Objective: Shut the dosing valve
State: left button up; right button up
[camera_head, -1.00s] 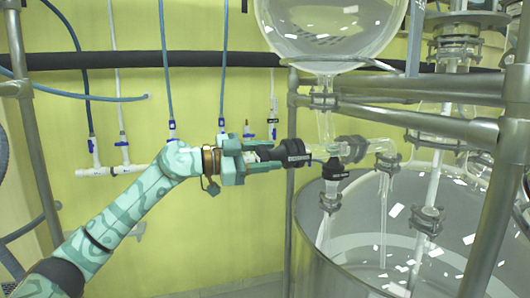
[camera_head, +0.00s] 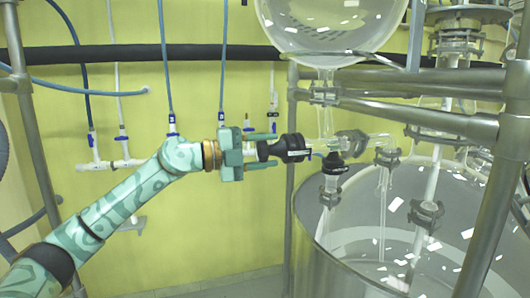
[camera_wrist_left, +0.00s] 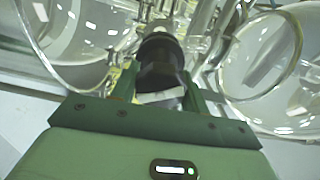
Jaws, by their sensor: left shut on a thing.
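The dosing valve shows in the head view as a black round knob (camera_head: 290,148) on the left end of a horizontal glass body (camera_head: 322,148), below the round glass flask (camera_head: 330,22). My left gripper (camera_head: 268,150) comes from the left and is shut on the knob's near end, one finger above and one below. In the left wrist view the black knob (camera_wrist_left: 160,58) stands between the two green fingers (camera_wrist_left: 160,88). The inside of the valve is too small to read, so I cannot tell how far it is turned. My right gripper is not in view.
A large open vessel (camera_head: 345,255) stands below the valve, with glass tubes hanging into it. Metal frame bars (camera_head: 415,120) run close behind and right of the valve. Hoses with small blue taps (camera_head: 172,128) hang along the yellow wall. The space left of the valve is open.

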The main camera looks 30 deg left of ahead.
pick_arm(q)
jog(key=m+b, duration=0.1)
jog(key=m, duration=0.3)
jog(key=shift+f+m, duration=0.15)
jog(key=shift+m, duration=0.15)
jog(key=shift+m+b, duration=0.5)
jog(key=shift+m, duration=1.5)
jog(key=shift+f, duration=0.1)
jog(key=o, duration=1)
jog(key=b+v, duration=1.3)
jog(key=v, duration=0.3)
jog(key=shift+a, duration=0.2)
